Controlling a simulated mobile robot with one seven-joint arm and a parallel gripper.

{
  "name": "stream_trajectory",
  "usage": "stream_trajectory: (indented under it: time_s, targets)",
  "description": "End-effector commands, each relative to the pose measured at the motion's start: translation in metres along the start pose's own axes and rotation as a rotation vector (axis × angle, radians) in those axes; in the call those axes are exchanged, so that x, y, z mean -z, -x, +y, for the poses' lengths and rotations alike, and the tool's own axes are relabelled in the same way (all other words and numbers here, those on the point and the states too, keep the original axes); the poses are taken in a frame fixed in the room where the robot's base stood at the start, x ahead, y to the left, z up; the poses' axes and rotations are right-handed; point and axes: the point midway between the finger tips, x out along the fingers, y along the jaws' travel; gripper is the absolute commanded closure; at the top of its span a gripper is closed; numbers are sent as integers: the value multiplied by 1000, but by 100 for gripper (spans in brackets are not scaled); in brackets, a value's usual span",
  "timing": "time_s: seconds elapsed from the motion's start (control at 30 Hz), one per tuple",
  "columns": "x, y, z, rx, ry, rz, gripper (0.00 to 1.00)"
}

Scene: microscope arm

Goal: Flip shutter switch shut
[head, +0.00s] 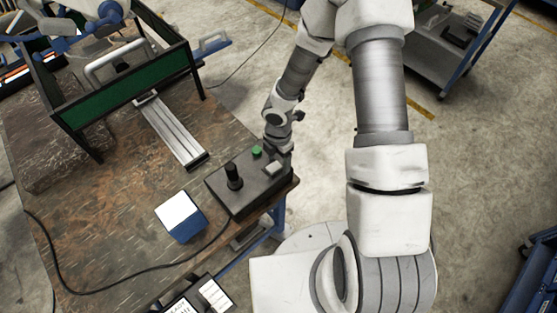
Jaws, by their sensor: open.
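A dark control box (238,195) sits at the right edge of the brown table. On it are a black joystick (233,175), a green button (256,152) and a small pale block (273,169). I cannot tell for certain which part is the shutter switch or how it is set; it may be this pale block or hidden behind my wrist. My gripper (285,160) is low over the box's far right end, beside the pale block and the green button. It is open. Its fingertips are small and hard to make out, so contact is unclear.
A blue box with a white top (181,213) stands left of the control box. A dark cable (135,284) runs over the table (110,230). A silver rail (170,130) and a green-panelled frame (125,88) stand farther back. White cards (215,295) lie at the bottom.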

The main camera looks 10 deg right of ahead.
Motion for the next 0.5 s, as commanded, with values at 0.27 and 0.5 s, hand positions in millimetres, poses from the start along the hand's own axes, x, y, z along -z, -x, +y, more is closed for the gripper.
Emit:
stream_trajectory:
  time_s: [0.27, 0.5]
  targets:
    - [0, -2, 0, 0, 0, -1, 30]
    - [0, -2, 0, 0, 0, -1, 71]
